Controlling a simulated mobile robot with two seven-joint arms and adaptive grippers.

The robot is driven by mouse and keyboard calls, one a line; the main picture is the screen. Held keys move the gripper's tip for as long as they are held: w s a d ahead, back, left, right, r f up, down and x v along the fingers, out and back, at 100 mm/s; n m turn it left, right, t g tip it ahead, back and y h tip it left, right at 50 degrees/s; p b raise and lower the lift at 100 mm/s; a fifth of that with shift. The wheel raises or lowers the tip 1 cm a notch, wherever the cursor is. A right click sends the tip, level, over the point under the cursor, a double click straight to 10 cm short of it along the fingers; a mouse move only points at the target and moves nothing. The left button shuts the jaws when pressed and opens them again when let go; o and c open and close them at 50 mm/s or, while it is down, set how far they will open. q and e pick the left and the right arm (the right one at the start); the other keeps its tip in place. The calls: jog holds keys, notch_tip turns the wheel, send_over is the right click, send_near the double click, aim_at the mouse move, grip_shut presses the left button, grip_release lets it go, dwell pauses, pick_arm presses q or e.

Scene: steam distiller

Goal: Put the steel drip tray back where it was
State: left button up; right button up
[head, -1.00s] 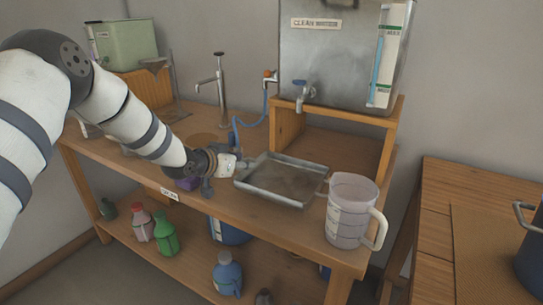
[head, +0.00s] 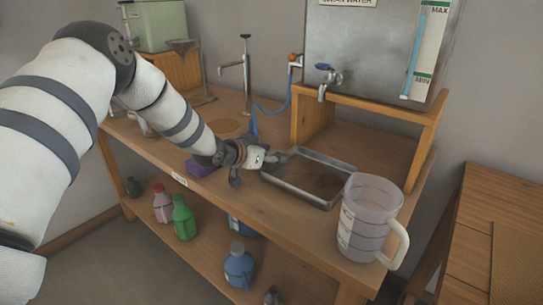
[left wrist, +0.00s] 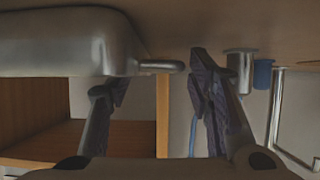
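The steel drip tray (head: 340,197) is a shallow rectangular pan on the wooden bench, in front of the raised stand and left of the measuring jug. My left gripper (head: 258,168) is low over the bench at the tray's left end. In the left wrist view the tray (left wrist: 65,45) fills the upper left, with a short rounded handle (left wrist: 162,66) pointing between the two finger lines. The fingers (left wrist: 160,90) are apart, with a clear gap, and do not close on the handle. Whether a finger touches the tray is unclear. My right gripper is not in view.
A steel water tank (head: 370,45) with a tap (head: 327,82) stands on a wooden stand (head: 415,125). A clear measuring jug (head: 368,215) stands close to the tray's right. A blue hose (head: 275,110) runs behind the tray. Several bottles stand on the lower shelf.

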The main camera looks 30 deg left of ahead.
pick_arm(q)
jog(key=shift+r, duration=0.3)
jog(key=p+v, duration=0.1)
jog(key=v, duration=0.2)
jog(key=p+v, duration=0.1)
jog(key=v, duration=0.3)
jog(key=p+v, duration=0.1)
jog(key=v, duration=0.3)
jog(key=shift+w+r+p, duration=0.1)
jog(key=shift+r+p, duration=0.2)
jog(key=shift+r, duration=0.05)
jog(key=shift+s, duration=0.35)
jog(key=shift+s+f, duration=0.15)
jog(key=shift+f, duration=0.1)
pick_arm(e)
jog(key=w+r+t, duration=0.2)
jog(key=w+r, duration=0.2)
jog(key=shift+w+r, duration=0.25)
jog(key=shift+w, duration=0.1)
pick_arm(q)
jog(key=shift+a, duration=0.1)
